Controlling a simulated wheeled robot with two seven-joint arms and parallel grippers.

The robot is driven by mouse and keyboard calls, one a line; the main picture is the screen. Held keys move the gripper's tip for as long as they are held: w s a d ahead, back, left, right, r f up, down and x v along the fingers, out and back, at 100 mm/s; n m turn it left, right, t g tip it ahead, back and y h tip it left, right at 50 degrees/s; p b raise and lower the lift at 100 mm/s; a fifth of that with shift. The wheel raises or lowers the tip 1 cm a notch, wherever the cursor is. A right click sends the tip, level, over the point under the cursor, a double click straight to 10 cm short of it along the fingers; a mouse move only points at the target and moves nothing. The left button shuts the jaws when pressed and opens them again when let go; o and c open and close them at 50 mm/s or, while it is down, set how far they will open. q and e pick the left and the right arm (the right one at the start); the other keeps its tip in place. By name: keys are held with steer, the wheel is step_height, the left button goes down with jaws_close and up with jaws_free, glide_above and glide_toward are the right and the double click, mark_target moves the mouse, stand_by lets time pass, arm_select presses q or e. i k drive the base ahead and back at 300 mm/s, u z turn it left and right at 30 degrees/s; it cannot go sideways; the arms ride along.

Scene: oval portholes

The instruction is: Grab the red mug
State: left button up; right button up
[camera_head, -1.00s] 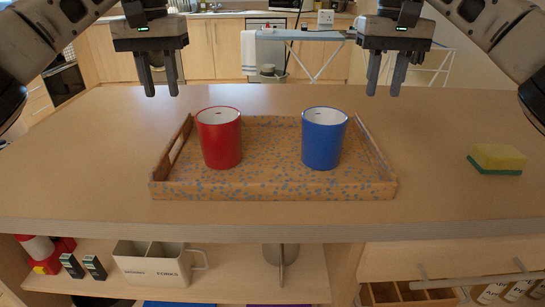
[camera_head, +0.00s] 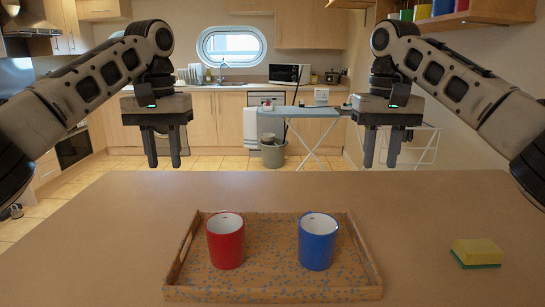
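The red mug (camera_head: 225,245) stands upright in the left half of a wooden tray (camera_head: 273,292) on the counter. Its white inside shows and no handle is visible. My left gripper (camera_head: 162,161) hangs above and beyond the mug, to its left, open and empty with its two fingers apart. My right gripper (camera_head: 381,161) hangs at the same height on the right, also open and empty. Neither gripper touches the tray or the mug.
A blue mug (camera_head: 318,246) stands in the tray to the right of the red one. A yellow and green sponge (camera_head: 477,253) lies on the counter (camera_head: 90,240) at the right. The counter left of the tray is clear. An ironing board (camera_head: 299,112) stands behind.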

mark_target(225, 230)
steer(key=k, duration=0.9)
